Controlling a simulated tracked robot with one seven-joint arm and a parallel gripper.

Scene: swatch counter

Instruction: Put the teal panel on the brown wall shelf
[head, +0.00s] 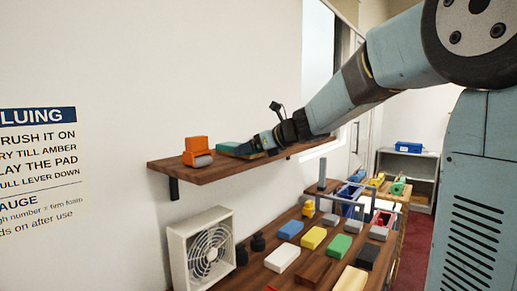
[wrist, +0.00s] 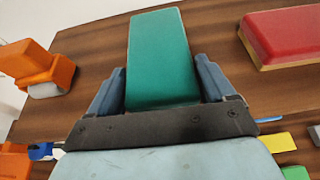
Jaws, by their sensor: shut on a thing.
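The teal panel (wrist: 162,55) is between the two fingers of my gripper (wrist: 161,82) in the wrist view, its long end pointing away from the palm. In the head view the panel (head: 228,148) shows at the tip of my gripper (head: 249,148), at the top of the brown wall shelf (head: 205,174). My gripper is shut on the panel. The panel lies over the shelf's wood (wrist: 95,52) and looks flat and low; I cannot tell for certain whether its underside touches. The gripper hides part of it in the head view.
An orange object with a grey roller (head: 196,150) stands left of the panel on the shelf. A red block (wrist: 285,35) is on the right in the wrist view. Below, a wooden counter (head: 313,262) carries several coloured blocks and a white fan (head: 203,246).

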